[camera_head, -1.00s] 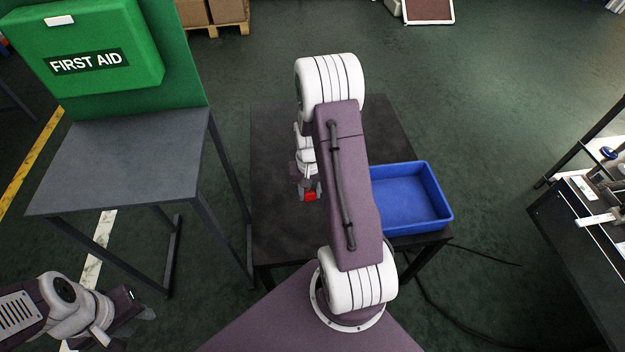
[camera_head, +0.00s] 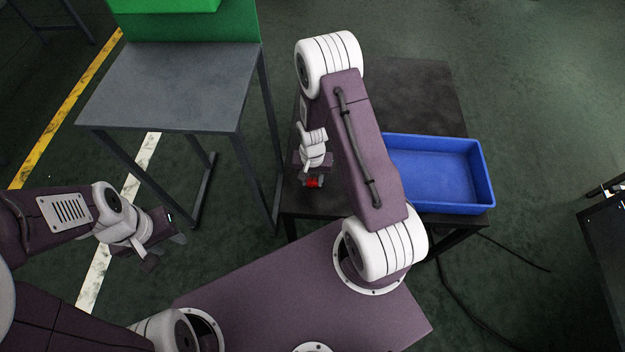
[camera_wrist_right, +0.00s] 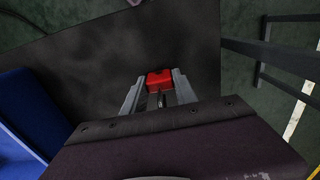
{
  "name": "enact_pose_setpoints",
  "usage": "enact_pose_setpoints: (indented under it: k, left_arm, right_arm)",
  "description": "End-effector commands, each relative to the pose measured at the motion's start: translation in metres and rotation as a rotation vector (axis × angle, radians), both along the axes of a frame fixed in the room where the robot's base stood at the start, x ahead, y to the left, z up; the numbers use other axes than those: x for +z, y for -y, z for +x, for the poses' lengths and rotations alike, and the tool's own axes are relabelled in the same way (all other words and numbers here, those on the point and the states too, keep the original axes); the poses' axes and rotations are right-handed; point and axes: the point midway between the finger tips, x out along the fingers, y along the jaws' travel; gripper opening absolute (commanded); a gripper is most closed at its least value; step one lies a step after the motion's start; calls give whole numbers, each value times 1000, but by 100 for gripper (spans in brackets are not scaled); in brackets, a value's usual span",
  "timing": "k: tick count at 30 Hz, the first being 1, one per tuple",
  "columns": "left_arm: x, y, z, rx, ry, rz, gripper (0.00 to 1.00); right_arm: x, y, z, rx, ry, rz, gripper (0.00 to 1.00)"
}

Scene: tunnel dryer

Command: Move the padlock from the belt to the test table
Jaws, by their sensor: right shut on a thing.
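The red padlock (camera_head: 312,183) is between the fingers of my right gripper (camera_head: 313,181), which is shut on it. In the right wrist view the padlock (camera_wrist_right: 159,81) sits between both fingertips, with part of its dark shackle showing. Below it is a dark table (camera_head: 418,88); I cannot tell whether the padlock touches the top. My left gripper (camera_head: 166,247) hangs over the floor at the left, open and empty. No belt can be made out.
A blue bin (camera_head: 440,170) stands on the right part of the dark table. A grey table (camera_head: 170,85) with a green panel (camera_head: 190,25) is at the upper left. Black equipment (camera_head: 605,235) is at the right edge. A cable lies on the floor.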

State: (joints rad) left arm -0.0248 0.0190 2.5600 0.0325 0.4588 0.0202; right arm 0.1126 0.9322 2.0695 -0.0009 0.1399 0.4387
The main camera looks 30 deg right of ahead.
Motion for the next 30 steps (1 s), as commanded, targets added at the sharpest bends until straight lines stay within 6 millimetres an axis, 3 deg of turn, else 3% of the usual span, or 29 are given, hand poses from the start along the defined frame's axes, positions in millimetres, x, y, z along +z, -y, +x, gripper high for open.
enact_pose_setpoints:
  k: [10, 11, 12, 13, 23, 26, 30]
  left_arm:
    - [-3, 0, 0, 0, 0, 0, 36]
    - [-2, 0, 0, 0, 0, 0, 36]
    - [-1, 0, 0, 0, 0, 0, 36]
    - [-1, 0, 0, 0, 0, 0, 36]
    - [3, 0, 0, 0, 0, 0, 36]
    - [7, 0, 0, 0, 0, 0, 36]
    - [17, 0, 0, 0, 0, 0, 36]
  right_arm:
    - [-4, 0, 0, 0, 0, 0, 0]
    - [-3, 0, 0, 0, 0, 0, 43]
    - [-3, 0, 0, 0, 1, -1, 54]
    - [-3, 0, 0, 0, 1, -1, 56]
    - [3, 0, 1, 0, 2, 0, 56]
    - [20, 0, 2, 0, 5, -1, 56]
    - [59, 0, 2, 0, 8, -1, 56]
